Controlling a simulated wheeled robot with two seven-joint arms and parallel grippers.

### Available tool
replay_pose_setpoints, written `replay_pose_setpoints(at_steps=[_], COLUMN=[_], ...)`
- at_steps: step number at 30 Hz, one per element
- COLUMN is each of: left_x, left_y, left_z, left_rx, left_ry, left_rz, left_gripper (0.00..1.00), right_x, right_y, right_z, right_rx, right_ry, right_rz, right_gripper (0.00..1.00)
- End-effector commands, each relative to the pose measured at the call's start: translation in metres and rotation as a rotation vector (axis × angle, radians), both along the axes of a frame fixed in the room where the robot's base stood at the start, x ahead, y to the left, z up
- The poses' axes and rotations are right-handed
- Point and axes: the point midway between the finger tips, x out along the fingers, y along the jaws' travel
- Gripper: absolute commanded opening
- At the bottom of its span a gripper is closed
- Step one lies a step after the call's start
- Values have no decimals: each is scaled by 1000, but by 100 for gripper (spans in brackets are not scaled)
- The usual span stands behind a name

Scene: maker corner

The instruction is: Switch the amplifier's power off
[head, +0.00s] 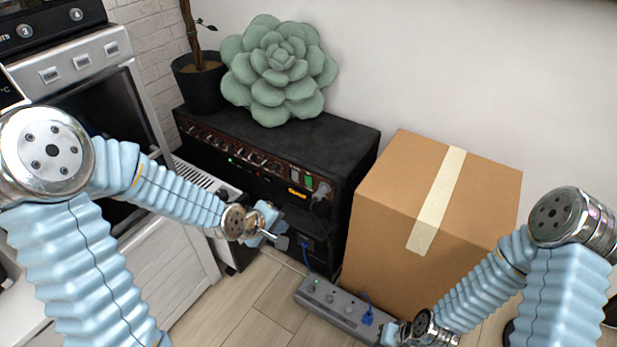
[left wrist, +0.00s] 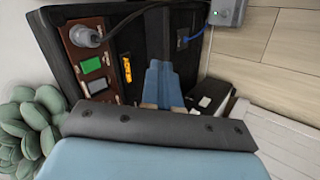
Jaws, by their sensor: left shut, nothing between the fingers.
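The black amplifier (head: 345,140) stands against the wall, its brown control panel with a row of knobs facing me. At the panel's right end is a green rocker switch (head: 309,182), which also shows in the left wrist view (left wrist: 90,65). A paler, greyish rocker (left wrist: 97,85) sits beside it. I cannot tell which way either is pressed. My left gripper (head: 280,240) is shut and empty, in front of the amplifier and below the switches, apart from them. Its blue fingers show in the left wrist view (left wrist: 160,85). My right gripper (head: 390,335) is low at the bottom edge, partly cut off.
A grey plug (head: 322,192) sits in the panel right of the switches. A taped cardboard box (head: 385,210) stands close on the right. A power strip (head: 335,305) lies on the floor. A succulent (head: 280,70) and a potted plant (head: 203,85) top the amplifier.

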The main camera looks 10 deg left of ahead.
Motion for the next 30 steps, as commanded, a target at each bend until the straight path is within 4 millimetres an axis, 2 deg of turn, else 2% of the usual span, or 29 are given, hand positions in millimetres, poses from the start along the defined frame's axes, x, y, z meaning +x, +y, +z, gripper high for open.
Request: replay_pose_setpoints(at_steps=[1, 3, 6, 9, 22, 27, 30], left_x=[7, 13, 16, 17, 20, 36, 51], left_y=[9, 18, 25, 28, 27, 20, 15], left_z=[27, 52, 76, 87, 84, 66, 55], left_rx=[-23, -57, -93, -110, -118, -117, -117], left_ry=[-31, -57, -79, -90, -90, -89, -88], left_rz=[57, 124, 187, 217, 223, 220, 219], left_gripper=[0, 0, 0, 0, 0, 0, 0], right_x=[0, -1, -1, -1, -1, 0, 1], right_y=[1, 1, 2, 2, 2, -1, -3], right_z=[4, 5, 7, 7, 3, -11, -10], right_rx=[1, 2, 3, 3, 2, -2, -4], right_ry=[0, 1, 1, 2, 2, -1, -1], right_rz=[1, 3, 4, 4, 3, -3, -5], right_gripper=[0, 0, 0, 0, 0, 0, 0])
